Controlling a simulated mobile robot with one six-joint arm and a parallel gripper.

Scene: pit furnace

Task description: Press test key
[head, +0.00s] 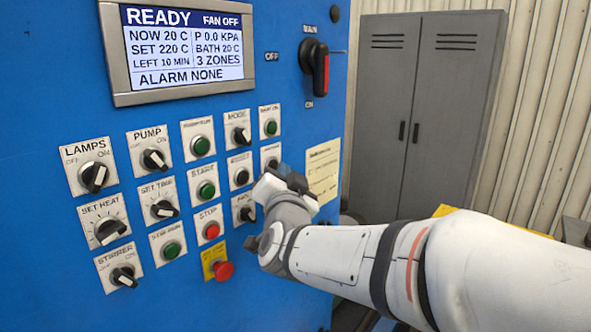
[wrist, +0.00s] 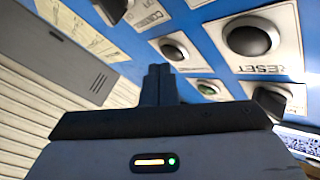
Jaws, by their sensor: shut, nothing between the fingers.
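No label reading TEST is legible in either view. My gripper (head: 277,175) is shut and empty, low at the right side of the blue panel (head: 60,115). It covers most of a plate (head: 270,150) to the right of the RESET button (head: 241,177). In the wrist view, my shut fingertips (wrist: 158,72) point at a dark round button (wrist: 174,49) beside RESET (wrist: 249,39). The fingertips overlap this button's lower edge in the picture. I cannot tell whether they touch it. Its label is mostly hidden.
A green button (head: 271,128) sits above my gripper, and a knob (head: 247,213) lies below left. The red emergency button (head: 222,270) is lower. The display (head: 185,45) reads READY, ALARM NONE. A main switch (head: 318,68) and grey cabinet (head: 420,120) stand right.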

